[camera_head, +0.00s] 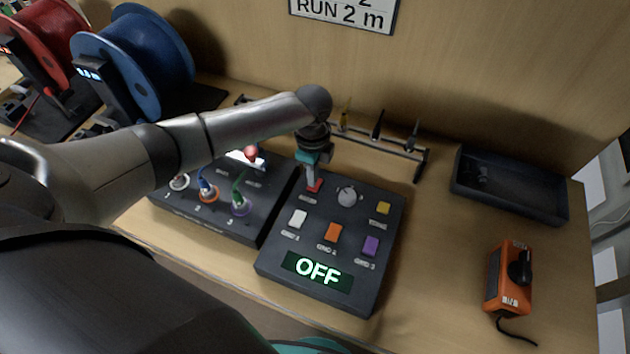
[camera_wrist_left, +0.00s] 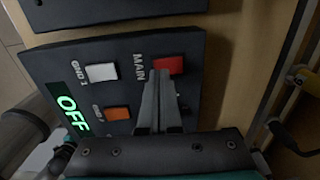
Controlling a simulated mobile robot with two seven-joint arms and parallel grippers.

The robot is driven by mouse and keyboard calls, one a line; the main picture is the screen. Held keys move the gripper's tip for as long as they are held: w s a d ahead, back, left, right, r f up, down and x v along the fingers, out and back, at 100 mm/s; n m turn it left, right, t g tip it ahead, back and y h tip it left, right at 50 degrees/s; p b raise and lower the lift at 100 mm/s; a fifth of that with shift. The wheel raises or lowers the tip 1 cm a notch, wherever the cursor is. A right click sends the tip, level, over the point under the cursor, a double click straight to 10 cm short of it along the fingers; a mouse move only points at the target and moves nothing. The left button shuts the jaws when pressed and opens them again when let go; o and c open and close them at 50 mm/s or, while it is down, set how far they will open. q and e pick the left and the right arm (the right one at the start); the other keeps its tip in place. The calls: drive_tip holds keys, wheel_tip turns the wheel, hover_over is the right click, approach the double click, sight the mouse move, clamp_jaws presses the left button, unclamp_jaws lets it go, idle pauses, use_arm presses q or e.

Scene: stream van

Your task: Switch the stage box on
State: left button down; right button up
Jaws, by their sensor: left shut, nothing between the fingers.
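The stage box (camera_head: 283,262) is a dark panel whose display (camera_head: 318,271) reads OFF in green. It carries white (camera_head: 298,219), orange (camera_head: 333,232), purple (camera_head: 370,246) and yellow (camera_head: 383,208) buttons and a grey knob (camera_head: 347,197). Its red switch (camera_head: 315,187) is at the upper left; in the left wrist view this red switch (camera_wrist_left: 170,65) is labelled MAIN. My left gripper (camera_head: 315,177) is shut and empty, its fingertips (camera_wrist_left: 160,76) right at the red switch and partly covering it. I cannot tell whether they touch it. My right gripper is not in view.
A second dark box (camera_head: 205,228) with cable plugs stands close on the left, under my left arm. A rack (camera_head: 385,143) stands behind the stage box. A dark tray (camera_head: 510,188) and an orange device (camera_head: 508,277) lie on the right. Red and blue reels (camera_head: 150,55) stand back left.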

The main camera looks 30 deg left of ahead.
use_arm(q)
drive_tip(key=shift+f+b, duration=0.55)
drive_tip(key=shift+f, duration=0.4)
idle(0.5)
drive_tip(key=shift+r, duration=0.1)
wheel_tip(320, 180, up, 7)
drive_tip(key=p, duration=0.8)
drive_tip(key=shift+s, duration=0.1)
idle(0.4)
